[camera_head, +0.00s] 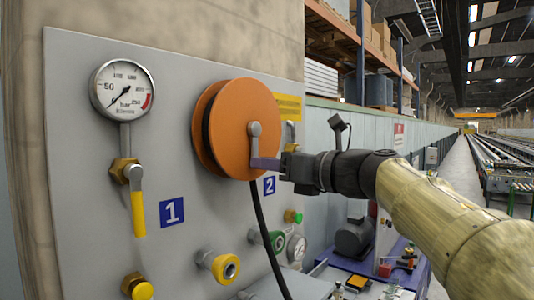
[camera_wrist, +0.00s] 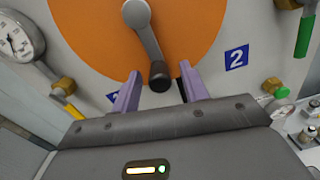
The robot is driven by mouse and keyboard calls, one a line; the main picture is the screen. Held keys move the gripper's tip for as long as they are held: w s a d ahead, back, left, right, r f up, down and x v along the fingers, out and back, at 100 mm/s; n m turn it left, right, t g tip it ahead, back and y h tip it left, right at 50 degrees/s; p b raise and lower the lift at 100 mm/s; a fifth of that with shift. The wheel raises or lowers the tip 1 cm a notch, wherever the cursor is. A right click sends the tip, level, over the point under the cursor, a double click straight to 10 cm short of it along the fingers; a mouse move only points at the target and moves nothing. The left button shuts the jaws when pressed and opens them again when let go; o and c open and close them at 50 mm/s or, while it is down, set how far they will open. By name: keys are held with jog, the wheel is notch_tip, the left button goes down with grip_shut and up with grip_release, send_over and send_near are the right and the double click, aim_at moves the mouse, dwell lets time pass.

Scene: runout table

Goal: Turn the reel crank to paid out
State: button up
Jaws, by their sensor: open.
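The orange reel (camera_head: 232,130) is mounted on the grey panel, and a black hose (camera_head: 262,222) hangs down from it. Its grey crank (camera_head: 254,138) points down from the hub in the head view. In the wrist view the crank arm (camera_wrist: 145,38) ends in a dark knob (camera_wrist: 159,77). My gripper (camera_head: 262,164) is at the crank's lower end. Its two purple fingers (camera_wrist: 160,72) stand apart, one on each side of the knob, with visible gaps. The knob is largely hidden by the fingers in the head view.
A pressure gauge (camera_head: 123,89) and a yellow-handled valve (camera_head: 135,200) sit left of the reel. Blue labels 1 (camera_head: 172,211) and 2 (camera_head: 269,186) mark the panel. A yellow-ringed coupling (camera_head: 222,266) and a green one (camera_head: 270,240) stick out below.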

jog(key=shift+x, duration=0.9)
grip_shut()
